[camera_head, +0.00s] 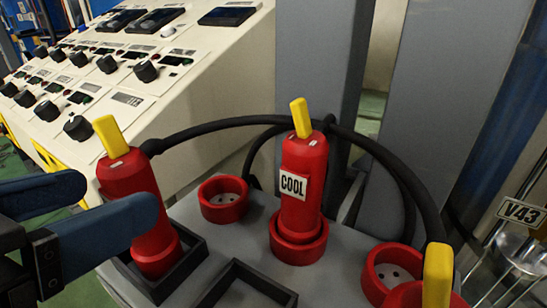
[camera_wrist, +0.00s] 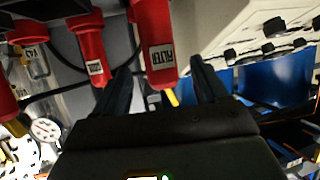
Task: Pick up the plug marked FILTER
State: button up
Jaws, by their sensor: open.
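Contact cannot be told.
The plug marked COOL (camera_head: 295,190) stands in a red socket to the right. An empty red socket (camera_head: 223,199) lies between the two plugs. Another red socket (camera_head: 388,272) is at the right. Black cables arch behind. A control panel (camera_head: 120,75) stands at the back left.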

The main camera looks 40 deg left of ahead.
aim_at(105, 186)
jog(key=x, duration=0.3)
jog(key=p+x, duration=0.1)
jog(key=shift+w+a+r, duration=0.15)
jog(key=shift+w+r, duration=0.1)
jog(key=shift+r, duration=0.05)
jog(key=c, duration=1.2)
jog(key=shift+r, duration=0.1)
jog(key=shift+c, duration=0.2)
